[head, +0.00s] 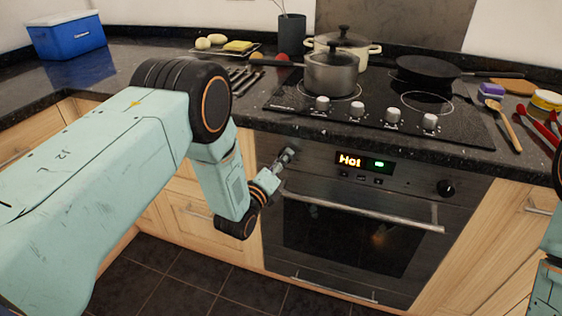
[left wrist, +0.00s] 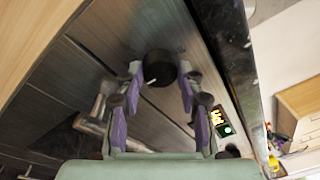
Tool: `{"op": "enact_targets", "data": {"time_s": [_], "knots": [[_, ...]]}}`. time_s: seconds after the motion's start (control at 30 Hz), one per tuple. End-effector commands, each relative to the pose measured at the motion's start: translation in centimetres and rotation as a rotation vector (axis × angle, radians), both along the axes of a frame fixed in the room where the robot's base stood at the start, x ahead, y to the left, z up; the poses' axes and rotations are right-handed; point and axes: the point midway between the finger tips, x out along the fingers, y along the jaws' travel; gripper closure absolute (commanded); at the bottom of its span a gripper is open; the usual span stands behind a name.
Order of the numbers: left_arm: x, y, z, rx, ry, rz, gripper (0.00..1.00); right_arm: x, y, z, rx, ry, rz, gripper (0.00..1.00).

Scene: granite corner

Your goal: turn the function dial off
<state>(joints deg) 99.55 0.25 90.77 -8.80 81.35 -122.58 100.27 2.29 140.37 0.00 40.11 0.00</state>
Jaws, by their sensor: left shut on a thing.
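The function dial (left wrist: 160,66) is a round black knob on the oven's front panel, between the fingers of my left gripper (left wrist: 160,77) in the left wrist view. The gripper is shut on it from both sides. A small pale mark shows at the dial's lower left edge. In the head view my left gripper (head: 286,156) reaches the left end of the panel and hides the dial. The oven display (head: 364,162) reads "Hot" in orange beside a green light. My right gripper is out of view.
A second black knob (head: 446,188) sits at the panel's right end. The oven door handle (head: 365,211) runs just below my left gripper. Above is the hob (head: 385,108) with a steel saucepan (head: 331,75), a cream pot (head: 357,48) and a black pan (head: 425,69).

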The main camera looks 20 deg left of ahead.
Motion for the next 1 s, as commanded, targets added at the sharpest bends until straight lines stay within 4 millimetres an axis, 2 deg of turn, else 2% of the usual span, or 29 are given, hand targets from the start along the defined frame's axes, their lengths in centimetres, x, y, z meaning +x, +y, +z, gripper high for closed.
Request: {"op": "enact_targets", "data": {"time_s": [0.1, 0.47, 1.0], "knots": [[-0.02, -0.03, -0.04, 0.000, 0.001, -0.001, 0.94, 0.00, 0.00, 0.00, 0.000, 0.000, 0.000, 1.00], [-0.04, -0.03, -0.12, -0.080, 0.004, -0.001, 0.94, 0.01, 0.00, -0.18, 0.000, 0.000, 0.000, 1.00], [-0.08, -0.14, -0.40, -0.546, 0.022, -0.001, 0.94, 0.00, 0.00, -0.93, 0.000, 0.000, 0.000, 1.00]]}}
